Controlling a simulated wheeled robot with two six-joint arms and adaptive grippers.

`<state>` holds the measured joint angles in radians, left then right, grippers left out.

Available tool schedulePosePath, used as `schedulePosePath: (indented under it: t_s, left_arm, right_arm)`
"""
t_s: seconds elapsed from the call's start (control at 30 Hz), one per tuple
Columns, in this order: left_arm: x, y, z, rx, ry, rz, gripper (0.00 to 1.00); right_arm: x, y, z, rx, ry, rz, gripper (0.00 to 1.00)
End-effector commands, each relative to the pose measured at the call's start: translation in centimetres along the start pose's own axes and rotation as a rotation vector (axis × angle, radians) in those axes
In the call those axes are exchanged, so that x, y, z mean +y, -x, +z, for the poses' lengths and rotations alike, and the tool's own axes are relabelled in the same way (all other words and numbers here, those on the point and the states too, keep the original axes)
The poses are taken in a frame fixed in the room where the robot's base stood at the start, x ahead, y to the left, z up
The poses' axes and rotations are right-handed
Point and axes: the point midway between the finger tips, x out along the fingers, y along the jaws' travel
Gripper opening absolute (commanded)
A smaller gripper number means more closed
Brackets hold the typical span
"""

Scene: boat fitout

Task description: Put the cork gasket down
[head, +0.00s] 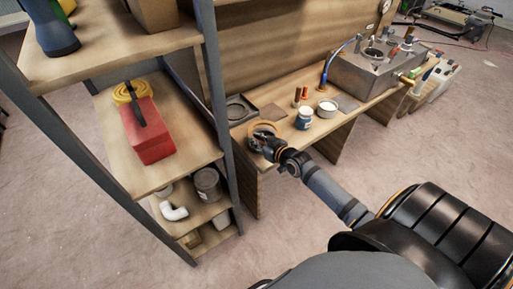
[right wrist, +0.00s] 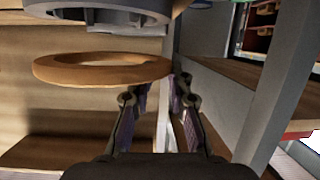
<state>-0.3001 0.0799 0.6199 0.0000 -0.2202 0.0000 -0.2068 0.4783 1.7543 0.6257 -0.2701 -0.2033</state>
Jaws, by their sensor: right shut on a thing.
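The cork gasket (head: 264,127) is a flat tan ring at the near left end of the workbench in the head view. In the right wrist view the gasket (right wrist: 60,72) extends left from my fingertips, held by its rim. My right gripper (head: 262,140) is shut on it; its fingers also show in the right wrist view (right wrist: 172,84). The head view does not clearly show whether the gasket touches the bench. My left gripper is not in view.
A grey ring (head: 236,111) lies on a dark square plate beside the gasket. A white-capped blue jar (head: 304,119), a white tub (head: 327,108) and orange-brown cylinders (head: 297,96) stand right of it. The shelf post (head: 214,90) rises close on the left.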

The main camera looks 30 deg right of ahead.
Motion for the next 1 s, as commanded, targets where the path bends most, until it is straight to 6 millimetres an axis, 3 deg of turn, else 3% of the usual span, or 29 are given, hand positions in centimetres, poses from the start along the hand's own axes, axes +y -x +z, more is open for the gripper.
schedulePosePath:
  t_s: [0.03,0.2,0.6,0.63,0.8,1.0]
  left_arm:
    - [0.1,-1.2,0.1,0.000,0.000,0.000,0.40]
    - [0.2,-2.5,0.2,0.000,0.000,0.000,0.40]
    - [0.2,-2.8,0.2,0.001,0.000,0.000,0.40]
    - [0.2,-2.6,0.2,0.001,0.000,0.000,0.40]
    - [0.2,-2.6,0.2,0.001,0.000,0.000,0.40]
    - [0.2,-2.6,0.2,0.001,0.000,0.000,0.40]
  right_arm:
    - [0.3,-0.8,1.1,0.000,-0.003,0.001,0.00]
    - [0.2,-1.6,3.5,-0.001,-0.003,0.001,0.00]
    - [0.1,-1.7,3.9,0.000,-0.002,0.000,0.00]
    - [0.2,-1.6,3.7,0.000,-0.002,0.001,0.22]
    - [0.2,-1.6,3.7,-0.001,-0.002,0.001,0.45]
    - [0.2,-1.6,3.7,-0.001,-0.002,0.001,0.45]
